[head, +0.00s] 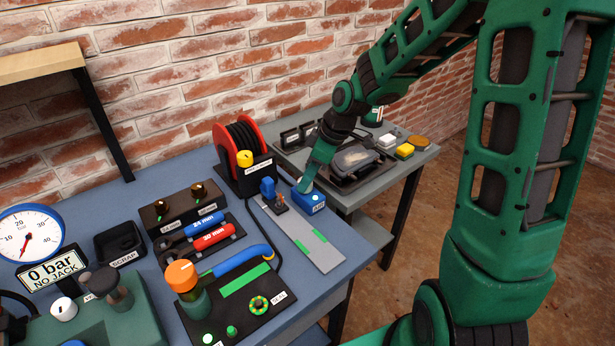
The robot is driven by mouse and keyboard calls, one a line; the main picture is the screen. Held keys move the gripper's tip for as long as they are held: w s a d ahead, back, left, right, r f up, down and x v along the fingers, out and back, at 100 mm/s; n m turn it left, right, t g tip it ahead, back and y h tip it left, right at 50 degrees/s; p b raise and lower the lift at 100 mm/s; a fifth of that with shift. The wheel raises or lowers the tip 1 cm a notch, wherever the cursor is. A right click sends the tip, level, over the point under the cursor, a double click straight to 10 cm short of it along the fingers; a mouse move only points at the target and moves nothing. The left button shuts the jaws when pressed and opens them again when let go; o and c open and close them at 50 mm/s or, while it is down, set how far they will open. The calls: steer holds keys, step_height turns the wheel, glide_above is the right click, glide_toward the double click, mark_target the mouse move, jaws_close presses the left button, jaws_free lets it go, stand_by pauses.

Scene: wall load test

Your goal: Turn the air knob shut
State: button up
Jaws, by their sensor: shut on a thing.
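A small blue box (309,204) with a white label, which seems to read AIR, sits at the right end of the blue bench. My gripper (306,186) reaches down from the upper right onto the top of this box. It is shut on the air knob there. The fingers hide most of the knob, so its turn angle cannot be read. A gauge (29,233) at the far left stands over a sign (54,268) reading 0 bar, NO JACK.
A yellow-knobbed black box (254,170) and red hose reel (226,146) stand left of my gripper. A grey plate (318,250) with green marks lies in front. A grey side table (421,157) stands behind right. A brick wall closes the back.

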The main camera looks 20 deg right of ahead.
steer(key=m+t+h, duration=0.1)
steer(key=m, duration=0.3)
steer(key=shift+w+r, duration=0.1)
steer(key=m, duration=0.2)
steer(key=m+h, duration=0.1)
steer(key=m, duration=0.1)
steer(key=shift+a+t+h, duration=0.15)
steer(key=shift+t+h, duration=0.15)
steer(key=shift+t, duration=0.1)
steer(key=m, duration=0.2)
steer(key=m+h, duration=0.1)
steer(key=shift+a+m, duration=0.2)
steer(key=shift+m, duration=0.2)
steer(key=shift+a+m+h, duration=0.1)
steer(key=shift+m+h, duration=0.9)
steer(key=shift+m, duration=1)
steer(key=o, duration=0.9)
steer(key=shift+c, duration=0.2)
steer(key=shift+o, duration=0.9)
